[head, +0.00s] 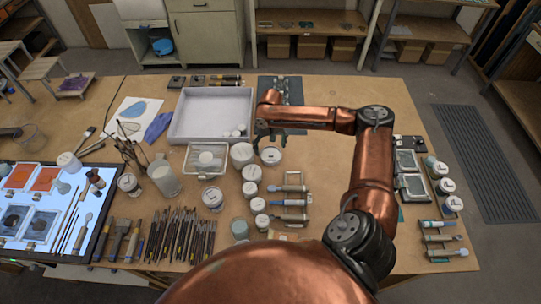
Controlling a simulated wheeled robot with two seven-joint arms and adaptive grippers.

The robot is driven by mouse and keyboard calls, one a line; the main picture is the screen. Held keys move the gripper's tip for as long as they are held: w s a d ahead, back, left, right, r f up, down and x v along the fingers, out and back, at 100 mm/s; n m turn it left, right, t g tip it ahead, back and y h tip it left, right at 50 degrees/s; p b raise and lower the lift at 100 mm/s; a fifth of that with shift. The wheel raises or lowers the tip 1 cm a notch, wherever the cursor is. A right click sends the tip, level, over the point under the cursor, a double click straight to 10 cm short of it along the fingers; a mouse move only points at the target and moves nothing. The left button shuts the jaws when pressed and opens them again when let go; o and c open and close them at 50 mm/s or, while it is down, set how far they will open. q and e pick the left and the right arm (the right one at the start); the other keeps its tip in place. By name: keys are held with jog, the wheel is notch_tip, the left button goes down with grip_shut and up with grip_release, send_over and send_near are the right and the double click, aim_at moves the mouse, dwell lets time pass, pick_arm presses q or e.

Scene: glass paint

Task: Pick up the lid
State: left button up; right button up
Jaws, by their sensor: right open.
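Several white round lids show in the head view, and I cannot tell which one is meant. One lid (271,155) tops a jar just below my right gripper (270,134). Another white-topped jar (242,153) stands to its left, and small white-topped jars (250,189) form a column below. My left gripper is not in view.
A clear box (205,161) with a white round piece sits below the tray. Tools (290,203) lie right of the small jars.

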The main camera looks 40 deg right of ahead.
aim_at(271, 154)
notch_tip(271, 154, down, 4)
jog(key=shift+d+f+p, duration=0.1)
jog(key=shift+d+p, duration=0.05)
jog(key=shift+p, duration=0.2)
jog(key=shift+c, duration=0.3)
jog(key=c, duration=0.7)
